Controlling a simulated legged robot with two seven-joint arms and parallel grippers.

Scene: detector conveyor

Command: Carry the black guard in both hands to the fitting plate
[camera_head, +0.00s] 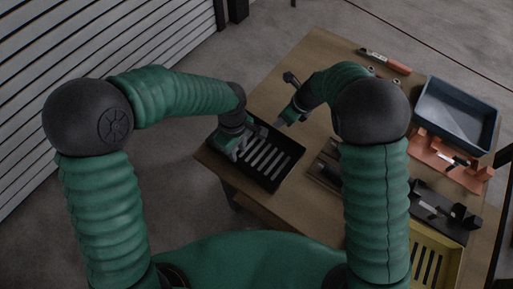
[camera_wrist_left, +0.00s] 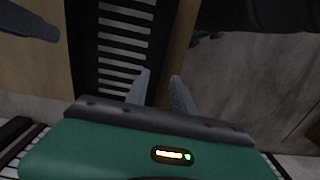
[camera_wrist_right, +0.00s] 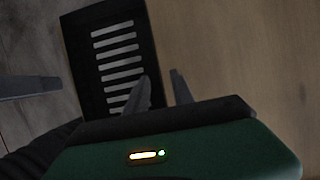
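The black guard (camera_head: 287,166), a shallow slotted tray, lies at the table's left end. It also shows in the left wrist view (camera_wrist_left: 88,55) and the right wrist view (camera_wrist_right: 84,60). My left gripper (camera_head: 234,152) is at the guard's left side, its fingers (camera_wrist_left: 160,76) parted near the guard's edge. My right gripper (camera_head: 282,122) is above the guard's far side, its fingers (camera_wrist_right: 161,74) apart near its edge. I cannot tell whether either touches it. I cannot tell for sure which thing is the fitting plate; a dark flat piece (camera_head: 326,168) is partly hidden behind my right arm.
On the wooden table (camera_head: 290,88) stand a blue-grey bin (camera_head: 455,112), an orange bracket (camera_head: 437,158), a black bracket (camera_head: 432,205) and a yellow slotted tray (camera_head: 450,262). An orange-handled tool (camera_head: 388,62) lies at the far edge. The table's far left part is mostly clear.

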